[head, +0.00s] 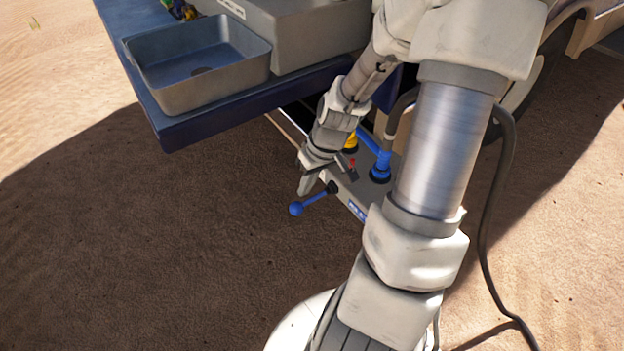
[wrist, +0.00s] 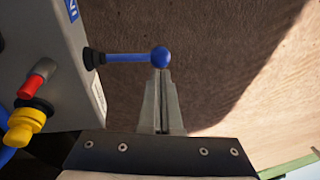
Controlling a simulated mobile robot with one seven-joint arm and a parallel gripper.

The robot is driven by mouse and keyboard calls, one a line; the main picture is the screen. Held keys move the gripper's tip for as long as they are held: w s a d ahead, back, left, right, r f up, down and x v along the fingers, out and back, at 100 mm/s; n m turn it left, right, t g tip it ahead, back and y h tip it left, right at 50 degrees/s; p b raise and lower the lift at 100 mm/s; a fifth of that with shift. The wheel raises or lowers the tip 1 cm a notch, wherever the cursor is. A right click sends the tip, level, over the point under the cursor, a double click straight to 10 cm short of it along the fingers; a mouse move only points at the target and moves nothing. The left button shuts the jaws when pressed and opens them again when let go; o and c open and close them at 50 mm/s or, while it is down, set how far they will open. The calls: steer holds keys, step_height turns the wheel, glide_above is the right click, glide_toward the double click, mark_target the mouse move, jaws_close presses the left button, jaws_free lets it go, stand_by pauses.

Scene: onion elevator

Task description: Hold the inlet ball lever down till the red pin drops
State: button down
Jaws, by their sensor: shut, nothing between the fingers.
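The blue ball lever (head: 296,208) sticks out to the left from a black socket on the grey valve box (head: 343,193) in the head view. Its ball (wrist: 161,57) and rod also show in the wrist view, the rod roughly level across the picture. My gripper (head: 303,191) is shut and empty, pointing down, with its tips (wrist: 162,73) right at the ball. I cannot tell whether they touch. The red pin (head: 352,163) stands on top of the box beside my gripper.
A yellow knob (wrist: 22,126) is close to the pin. A blue bench (head: 165,125) with a grey basin (head: 200,95) overhangs at upper left. Bare sandy ground lies left and in front.

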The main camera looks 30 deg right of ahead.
mark_target(298, 204)
steer(key=shift+b+x, duration=0.95)
steer(key=shift+x, duration=1.35)
steer(key=shift+f, duration=0.1)
